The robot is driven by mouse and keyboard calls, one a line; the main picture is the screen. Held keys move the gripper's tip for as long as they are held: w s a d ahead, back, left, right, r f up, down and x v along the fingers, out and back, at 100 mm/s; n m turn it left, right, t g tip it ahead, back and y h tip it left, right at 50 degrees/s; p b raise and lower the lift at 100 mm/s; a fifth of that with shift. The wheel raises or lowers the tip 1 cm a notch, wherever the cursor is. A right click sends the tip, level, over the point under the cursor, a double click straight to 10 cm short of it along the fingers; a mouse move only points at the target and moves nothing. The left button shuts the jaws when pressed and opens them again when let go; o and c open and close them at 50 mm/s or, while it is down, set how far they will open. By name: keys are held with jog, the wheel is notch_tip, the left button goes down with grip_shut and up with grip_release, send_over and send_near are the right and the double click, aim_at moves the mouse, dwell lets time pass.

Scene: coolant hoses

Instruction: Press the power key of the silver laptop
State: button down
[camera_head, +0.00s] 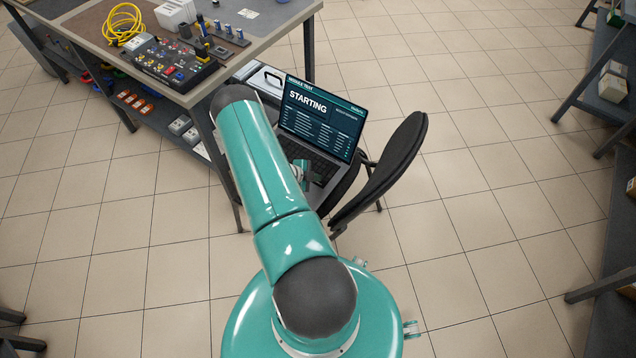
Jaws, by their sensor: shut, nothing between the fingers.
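The silver laptop (321,118) stands open on the seat of a black chair, beside the workbench. Its screen is lit and reads "STARTING" above several lines of small text. Part of its dark keyboard (318,160) shows below the screen. The power key cannot be made out. My teal arm covers the left part of the laptop. My gripper (306,176) is shut and empty, low over the front of the keyboard side, partly hidden by my arm. I cannot tell whether it touches the laptop.
The chair's black backrest (385,168) rises just right of the laptop. A workbench (262,38) at upper left holds a coil of yellow hose (122,25), a dark panel with coloured fittings (165,62) and small parts. Shelving (606,95) stands at far right. Tiled floor is clear around.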

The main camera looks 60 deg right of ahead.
jog(key=shift+r, duration=2.5)
